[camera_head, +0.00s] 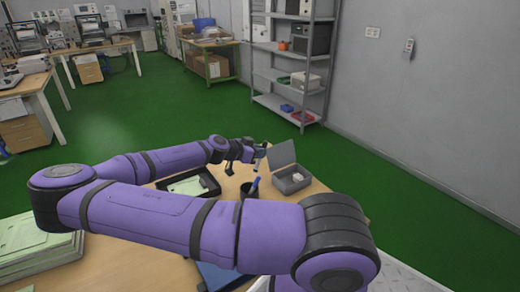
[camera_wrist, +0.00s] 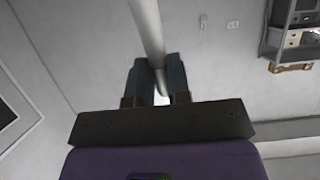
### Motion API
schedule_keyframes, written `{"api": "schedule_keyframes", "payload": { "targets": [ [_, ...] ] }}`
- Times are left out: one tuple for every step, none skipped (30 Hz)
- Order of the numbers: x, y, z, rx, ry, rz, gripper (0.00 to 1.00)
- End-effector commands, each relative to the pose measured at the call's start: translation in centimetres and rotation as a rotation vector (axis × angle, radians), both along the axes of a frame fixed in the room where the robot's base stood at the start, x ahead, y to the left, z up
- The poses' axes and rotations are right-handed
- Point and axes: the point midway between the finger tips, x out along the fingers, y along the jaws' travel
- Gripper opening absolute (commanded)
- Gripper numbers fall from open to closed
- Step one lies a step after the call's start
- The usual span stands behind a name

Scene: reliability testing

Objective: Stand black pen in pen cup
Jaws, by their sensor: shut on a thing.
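My gripper (camera_wrist: 157,88) is shut on a slim rod-shaped pen (camera_wrist: 148,30) in the wrist view. The pen looks pale grey there, not clearly black, and runs up out of the frame from between the fingers. In the head view my gripper (camera_head: 258,153) is above the table, just beyond the pen cup. My arm hides the cup's lower part.
A grey box (camera_head: 291,184) with its lid raised stands right of the cup. A blue item (camera_head: 215,277) lies near the front. Shelves (camera_head: 300,80) stand farther back.

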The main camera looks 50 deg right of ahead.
Motion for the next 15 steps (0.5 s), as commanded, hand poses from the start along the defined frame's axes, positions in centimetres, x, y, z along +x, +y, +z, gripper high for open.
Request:
{"api": "schedule_keyframes", "payload": {
  "targets": [
    [0.0,0.1,-0.3,-0.001,0.001,0.000,0.00],
    [0.0,0.2,-0.5,-0.001,0.001,0.000,0.00],
    [0.1,0.3,-0.8,-0.001,0.002,0.001,0.00],
    [0.1,0.4,-1.0,-0.001,0.002,0.001,0.00],
    [0.1,0.4,-1.2,-0.001,0.002,0.001,0.00],
    [0.1,0.5,-1.4,-0.001,0.002,0.001,0.00],
    [0.1,0.6,-1.6,-0.001,0.002,0.001,0.00],
    [0.2,0.7,-1.8,-0.001,0.002,0.001,0.00],
    [0.2,0.8,-2.0,-0.001,0.002,0.001,0.00],
    [0.2,0.9,-2.2,-0.001,0.002,0.001,0.00],
    [0.2,0.9,-2.4,-0.001,0.002,0.002,0.00],
    [0.2,1.0,-2.7,-0.001,0.002,0.002,0.00],
    [0.3,1.1,-2.8,-0.001,0.003,0.002,0.00],
    [0.3,1.2,-3.0,-0.001,0.003,0.002,0.00],
    [0.3,1.3,-3.3,0.000,0.003,0.002,0.00]
  ]
}}
